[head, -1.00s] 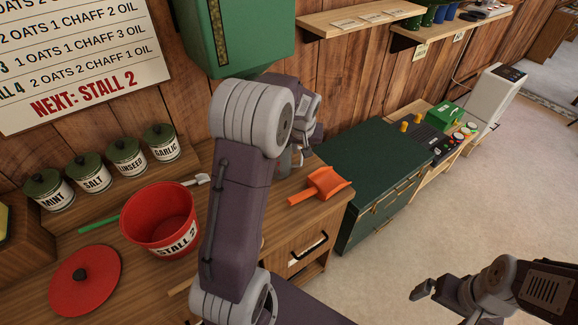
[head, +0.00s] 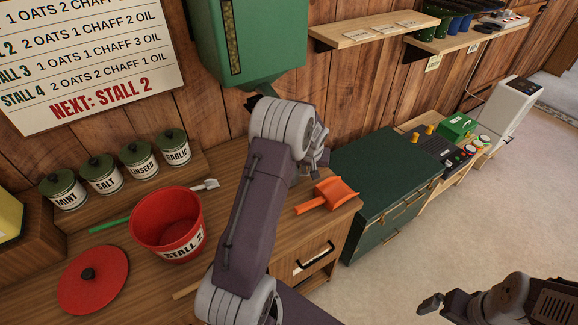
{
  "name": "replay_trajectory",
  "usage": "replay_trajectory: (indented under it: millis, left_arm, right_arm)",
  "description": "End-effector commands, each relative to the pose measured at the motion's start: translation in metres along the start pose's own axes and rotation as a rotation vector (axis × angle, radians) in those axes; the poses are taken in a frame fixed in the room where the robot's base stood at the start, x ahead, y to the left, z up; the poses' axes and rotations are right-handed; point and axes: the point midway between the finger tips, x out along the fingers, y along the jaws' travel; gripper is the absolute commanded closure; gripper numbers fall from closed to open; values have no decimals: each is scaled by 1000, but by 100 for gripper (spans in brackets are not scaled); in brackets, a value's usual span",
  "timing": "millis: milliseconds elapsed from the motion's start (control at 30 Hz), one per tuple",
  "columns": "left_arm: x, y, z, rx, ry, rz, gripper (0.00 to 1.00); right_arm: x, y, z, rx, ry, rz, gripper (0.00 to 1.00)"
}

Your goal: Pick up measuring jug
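I cannot make out a measuring jug; part of the counter (head: 229,182) is hidden behind my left arm. My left gripper (head: 318,160) is over the back right of the counter, just behind the orange scoop (head: 334,193). It is small and partly turned away, so its fingers and anything between them are unclear. My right gripper (head: 431,304) is at the lower right, over the floor and away from the counter. Its finger opening does not show clearly.
A red bucket marked STALL 2 (head: 166,222), a red lid (head: 93,279) and several green-lidded canisters (head: 138,163) stand left of my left arm. A green hopper (head: 252,45) hangs above. A green chest (head: 385,180) adjoins the counter. Floor at right (head: 480,220) is clear.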

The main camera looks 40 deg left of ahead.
Motion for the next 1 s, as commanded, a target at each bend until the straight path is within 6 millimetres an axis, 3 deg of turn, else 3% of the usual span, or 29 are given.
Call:
replay_trajectory:
  millis: [100,200,1000]
  left_arm:
    - [0,0,0,0,0,0,79]
    - [0,0,0,0,0,0,100]
    - [-1,0,0,0,-1,0,100]
  right_arm:
    - [0,0,0,0,0,0,0]
    - [0,0,0,0,0,0,0]
    - [0,0,0,0,0,0,0]
